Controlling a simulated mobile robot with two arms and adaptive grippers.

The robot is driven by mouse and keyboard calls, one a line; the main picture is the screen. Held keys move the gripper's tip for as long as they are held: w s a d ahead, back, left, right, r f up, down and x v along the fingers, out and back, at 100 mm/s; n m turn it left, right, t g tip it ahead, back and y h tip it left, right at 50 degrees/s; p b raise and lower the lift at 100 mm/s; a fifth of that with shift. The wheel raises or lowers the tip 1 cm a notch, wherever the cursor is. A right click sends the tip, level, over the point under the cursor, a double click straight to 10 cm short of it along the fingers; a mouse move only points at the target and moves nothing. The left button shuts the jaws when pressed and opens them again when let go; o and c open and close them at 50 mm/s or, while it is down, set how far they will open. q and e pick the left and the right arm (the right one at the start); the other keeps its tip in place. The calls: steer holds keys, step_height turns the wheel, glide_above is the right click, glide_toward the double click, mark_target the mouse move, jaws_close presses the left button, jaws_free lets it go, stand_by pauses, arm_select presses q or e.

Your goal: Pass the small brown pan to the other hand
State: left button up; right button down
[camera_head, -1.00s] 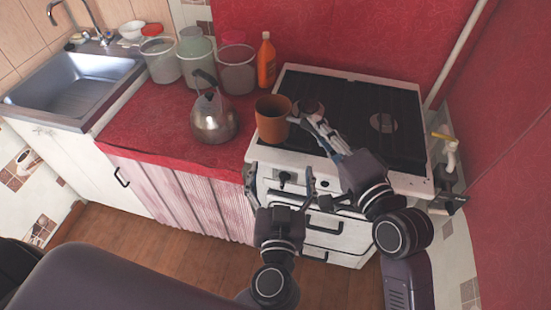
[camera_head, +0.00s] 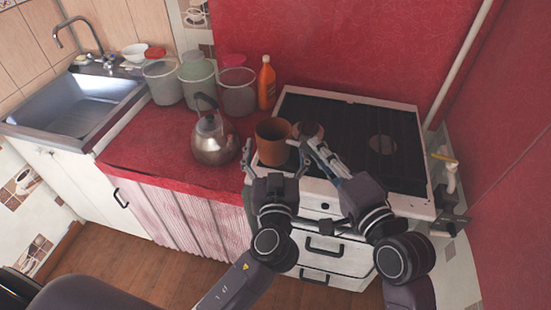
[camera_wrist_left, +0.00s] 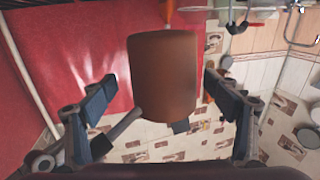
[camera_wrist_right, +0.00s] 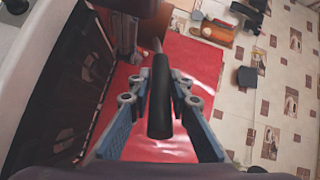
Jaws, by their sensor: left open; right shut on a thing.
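The small brown pan (camera_head: 273,146) is held up in front of the stove's left front corner. My right gripper (camera_head: 307,139) is shut on its dark handle, which also shows between the fingers in the right wrist view (camera_wrist_right: 160,95). My left gripper (camera_head: 274,160) is open just in front of the pan. In the left wrist view the brown pan body (camera_wrist_left: 163,85) appears between the spread left fingers, with a visible gap on each side. I cannot tell how deep the pan sits between them.
The stove (camera_head: 345,100) lies behind my right gripper. On the red counter (camera_head: 150,140), a metal kettle (camera_head: 213,142) stands just left of the pan. An orange bottle (camera_head: 266,84) and several containers (camera_head: 237,93) stand farther back.

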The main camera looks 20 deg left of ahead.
arm_select(q)
steer(key=shift+w+a, duration=0.15)
steer(key=shift+w, duration=0.25)
arm_select(e)
steer(key=shift+r, duration=0.2)
arm_select(q)
steer(key=c, duration=1.8)
arm_select(e)
steer(key=shift+s+a, duration=0.1)
arm_select(q)
steer(key=shift+r, duration=0.2)
steer(key=shift+c, duration=0.3)
arm_select(e)
steer(key=c, duration=2.1)
jaws_free()
steer(key=o, duration=0.4)
steer(key=shift+f, duration=0.1)
